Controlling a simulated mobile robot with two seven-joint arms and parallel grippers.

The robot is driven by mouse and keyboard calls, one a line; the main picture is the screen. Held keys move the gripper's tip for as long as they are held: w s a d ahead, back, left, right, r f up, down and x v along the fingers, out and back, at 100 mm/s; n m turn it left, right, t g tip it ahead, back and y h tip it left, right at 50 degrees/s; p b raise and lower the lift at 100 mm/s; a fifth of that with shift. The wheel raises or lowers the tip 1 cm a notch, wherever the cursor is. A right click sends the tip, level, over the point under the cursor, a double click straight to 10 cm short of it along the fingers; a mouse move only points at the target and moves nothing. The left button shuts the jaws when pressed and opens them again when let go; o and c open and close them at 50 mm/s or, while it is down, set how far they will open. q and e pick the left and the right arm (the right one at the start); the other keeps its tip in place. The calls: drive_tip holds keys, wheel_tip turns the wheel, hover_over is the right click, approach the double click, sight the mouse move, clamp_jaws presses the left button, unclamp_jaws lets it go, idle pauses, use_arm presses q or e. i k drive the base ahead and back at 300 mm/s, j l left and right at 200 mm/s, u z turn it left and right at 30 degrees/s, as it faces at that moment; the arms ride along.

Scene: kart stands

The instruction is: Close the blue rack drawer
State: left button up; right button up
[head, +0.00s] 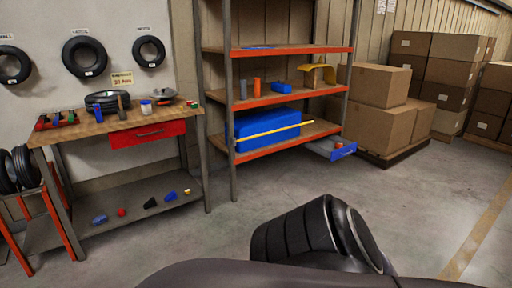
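The blue rack drawer (343,152) is under the right end of the rack's lowest visible shelf. It is pulled out to the front right, and its blue front with a pale handle stands clear of the shelf. Its grey side shows, and a small reddish thing seems to lie inside it. Neither of my grippers is in view. A dark rounded part of my own body fills the bottom middle, well below the drawer in the picture.
The rack (280,99) holds a blue bin (262,124) and a yellow bar (270,132). Stacked cardboard boxes (383,128) stand right of the drawer. A workbench (120,122) with a red drawer (147,134) stands left. The floor before the rack is clear.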

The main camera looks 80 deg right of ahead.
sight(324, 146)
drive_tip(key=z, duration=3.3)
drive_tip(key=i+z, duration=0.1)
drive_tip(key=i, duration=3.05)
drive_tip(key=i+l+u, duration=0.15)
drive_tip(key=i, duration=1.05)
drive_tip(key=i+l+u, duration=0.1)
drive_tip(key=i+u, duration=0.2)
drive_tip(key=i, duration=0.15)
drive_tip(key=i+l+u, duration=0.3)
drive_tip(key=i, duration=0.15)
drive_tip(key=i+j, duration=0.05)
drive_tip(key=j, duration=0.05)
